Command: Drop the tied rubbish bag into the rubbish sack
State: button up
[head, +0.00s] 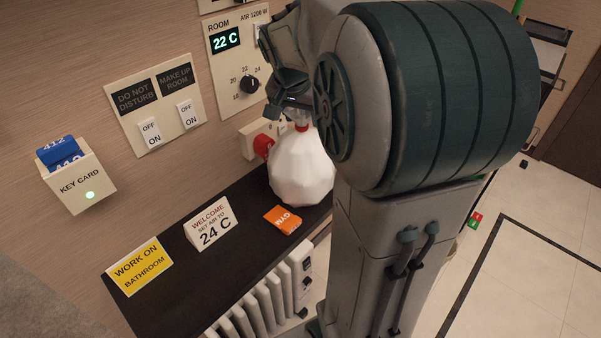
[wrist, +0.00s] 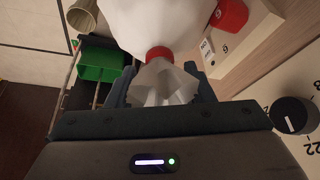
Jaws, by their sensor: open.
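The tied rubbish bag (head: 300,170) is white and rounded, with a red tie at its neck. It is upright at the far end of the dark shelf (head: 190,290), by the wall. My gripper (head: 297,115) is above it, pointing down at the bag's top. In the wrist view my gripper (wrist: 165,85) is open, with a finger on each side of the gathered top of the bag (wrist: 160,22), beyond the red tie. I cannot tell whether the fingers touch it. I cannot make out the rubbish sack in either view; my arm hides much of the right side.
An orange packet (head: 283,219), a welcome card (head: 209,224) and a yellow sign (head: 140,266) are on the shelf. A red knob (head: 263,145) on the wall is close beside the bag. A white radiator (head: 265,303) stands below. A green box (wrist: 100,62) shows in the wrist view.

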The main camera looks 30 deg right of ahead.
jog(key=shift+x, duration=1.2)
grip_shut()
jog(key=shift+s, duration=0.1)
